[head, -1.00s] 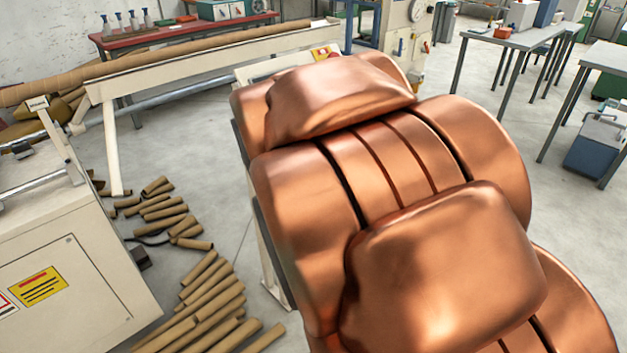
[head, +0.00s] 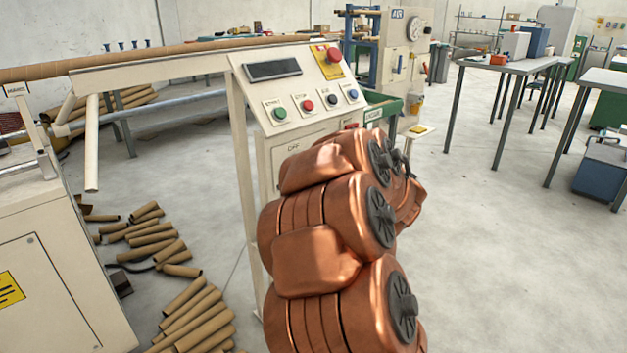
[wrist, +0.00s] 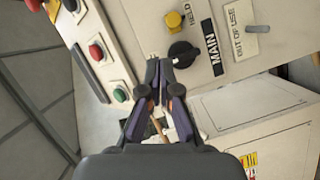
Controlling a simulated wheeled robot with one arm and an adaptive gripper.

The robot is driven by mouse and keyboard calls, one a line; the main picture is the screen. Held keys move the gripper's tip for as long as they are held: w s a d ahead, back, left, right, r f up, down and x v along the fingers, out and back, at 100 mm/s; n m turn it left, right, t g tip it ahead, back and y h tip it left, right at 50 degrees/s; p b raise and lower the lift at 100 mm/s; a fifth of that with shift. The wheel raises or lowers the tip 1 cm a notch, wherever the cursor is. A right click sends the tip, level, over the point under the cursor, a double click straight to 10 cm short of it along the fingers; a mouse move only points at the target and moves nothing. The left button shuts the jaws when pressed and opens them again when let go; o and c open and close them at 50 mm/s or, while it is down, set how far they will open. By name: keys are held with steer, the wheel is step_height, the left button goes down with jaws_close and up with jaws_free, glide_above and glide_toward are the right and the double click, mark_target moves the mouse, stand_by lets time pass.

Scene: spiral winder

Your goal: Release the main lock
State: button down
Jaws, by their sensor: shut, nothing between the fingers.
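In the wrist view, a panel carries a black knob (wrist: 183,53) beside a black plate reading MAIN (wrist: 212,46). A yellow knob (wrist: 173,20) sits near a HELD label (wrist: 190,14). My gripper (wrist: 160,64) is shut and empty, its fingertips in front of the panel, just left of and below the black knob in the picture. I cannot tell whether they touch it. In the head view, the cream control panel (head: 255,92) stands behind my copper arm, which hides my gripper and part of the panel.
A toggle (wrist: 258,29) marked OUT OF USE is right of MAIN. A green button (wrist: 120,93) and red button (wrist: 96,51) lie left of my fingers. Cardboard tubes (head: 195,310) litter the floor at left. Floor at right (head: 490,240) is clear.

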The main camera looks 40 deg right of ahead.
steer(key=f, duration=0.1)
steer(key=f+n+t+y+b, duration=0.1)
steer(key=shift+s+a+f, duration=0.1)
steer(key=shift+s+f, duration=0.2)
steer(key=shift+w, duration=0.1)
steer(key=b+x, duration=0.2)
steer(key=x, duration=0.7)
steer(key=shift+w, duration=0.4)
